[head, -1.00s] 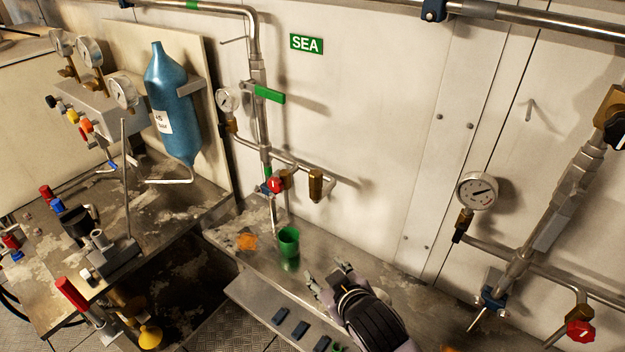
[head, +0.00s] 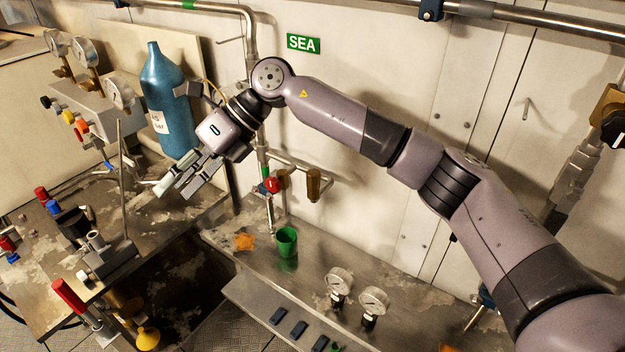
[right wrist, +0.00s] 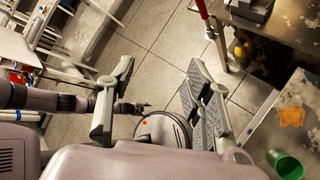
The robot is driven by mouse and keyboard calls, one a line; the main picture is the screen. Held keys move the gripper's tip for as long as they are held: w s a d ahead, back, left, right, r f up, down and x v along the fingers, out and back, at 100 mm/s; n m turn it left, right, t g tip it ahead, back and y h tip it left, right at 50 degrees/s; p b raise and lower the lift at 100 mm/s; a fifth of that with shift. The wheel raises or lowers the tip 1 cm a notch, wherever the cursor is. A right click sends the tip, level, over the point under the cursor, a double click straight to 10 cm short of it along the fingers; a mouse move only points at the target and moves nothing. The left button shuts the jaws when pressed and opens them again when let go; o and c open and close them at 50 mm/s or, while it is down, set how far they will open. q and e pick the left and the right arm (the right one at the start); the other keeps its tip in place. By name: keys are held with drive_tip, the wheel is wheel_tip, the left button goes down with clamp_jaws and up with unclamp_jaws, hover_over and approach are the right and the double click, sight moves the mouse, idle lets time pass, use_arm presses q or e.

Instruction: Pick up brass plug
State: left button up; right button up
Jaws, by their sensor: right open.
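No loose brass plug can be told for sure. A brass-coloured cylindrical fitting (head: 314,184) hangs at the end of the pipe under the SEA sign in the head view; I cannot tell whether it is the plug. My right gripper (head: 176,189) is open and empty in the head view, above the left bench in front of the blue bottle and well left of the fitting. Its two spread fingers also show in the right wrist view (right wrist: 160,72), with floor between and beyond them.
A green cup (head: 286,241) and two loose gauges (head: 373,301) stand on the middle bench. The blue bottle (head: 168,95) is close behind my right gripper. A thin upright rod (head: 121,150) and a red-handled tool (head: 70,296) are at the left. An orange patch (head: 244,242) lies by the cup.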

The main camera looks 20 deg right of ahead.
drive_tip(key=w+d+r+t+h, duration=0.1)
drive_tip(key=w+d+r+h, duration=0.15)
drive_tip(key=d, duration=0.35)
drive_tip(key=w+d+r+h, duration=0.1)
drive_tip(key=w+d+h, duration=0.15)
drive_tip(key=d, duration=0.35)
wheel_tip(320, 180, up, 6)
drive_tip(key=m+h, duration=0.2)
drive_tip(key=h, duration=0.3)
hover_over(314, 172)
drive_tip(key=shift+t, duration=0.3)
drive_tip(key=f, duration=0.7)
drive_tip(key=d+f+p, duration=0.1)
drive_tip(key=f, duration=0.2)
drive_tip(key=shift+f, duration=0.15)
drive_tip(key=shift+a+f, duration=0.15)
drive_tip(key=shift+f, duration=0.5)
drive_tip(key=f+p, duration=0.1)
drive_tip(key=f, duration=0.1)
drive_tip(key=f+p, duration=0.2)
drive_tip(key=shift+a, duration=0.4)
drive_tip(key=shift+f, duration=0.65)
drive_tip(key=shift+c, duration=0.6)
clamp_jaws()
